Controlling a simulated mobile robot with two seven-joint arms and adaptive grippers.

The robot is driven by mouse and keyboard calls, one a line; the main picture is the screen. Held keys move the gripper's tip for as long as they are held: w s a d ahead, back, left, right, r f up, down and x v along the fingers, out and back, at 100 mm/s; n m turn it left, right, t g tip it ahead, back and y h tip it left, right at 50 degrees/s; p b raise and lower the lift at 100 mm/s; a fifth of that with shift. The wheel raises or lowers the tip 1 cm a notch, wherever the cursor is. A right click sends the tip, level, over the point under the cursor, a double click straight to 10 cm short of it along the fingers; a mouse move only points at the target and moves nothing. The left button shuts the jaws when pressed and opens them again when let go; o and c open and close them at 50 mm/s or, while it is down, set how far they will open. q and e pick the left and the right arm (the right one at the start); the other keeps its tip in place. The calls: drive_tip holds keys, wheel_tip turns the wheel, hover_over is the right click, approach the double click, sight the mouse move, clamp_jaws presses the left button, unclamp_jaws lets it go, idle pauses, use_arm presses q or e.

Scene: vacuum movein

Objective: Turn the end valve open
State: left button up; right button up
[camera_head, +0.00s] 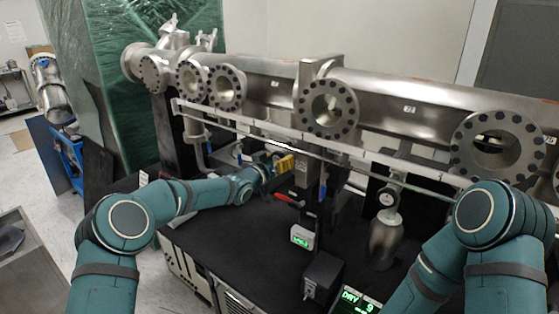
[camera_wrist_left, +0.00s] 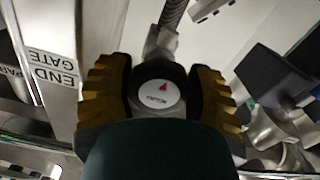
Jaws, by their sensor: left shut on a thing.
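My left gripper (camera_head: 284,162), with yellow fingers, reaches in below the steel pipe assembly in the head view. In the left wrist view its ribbed fingers (camera_wrist_left: 160,98) are shut on the end valve's round dark knob (camera_wrist_left: 160,70), one on each side. The knob's pale round face carries a small red mark and lettering too small to read. A metal post beside it bears the label END GATE (camera_wrist_left: 53,70). In the head view the knob is hidden by the gripper. My right arm shows at the right, but its gripper is out of view.
A large flanged steel pipe (camera_head: 425,96) runs across above the black bench top (camera_head: 255,222). A long metal rail (camera_head: 330,155) passes in front of it.

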use_arm(q)
drive_tip(key=shift+f, duration=0.1)
drive_tip(key=o, duration=0.9)
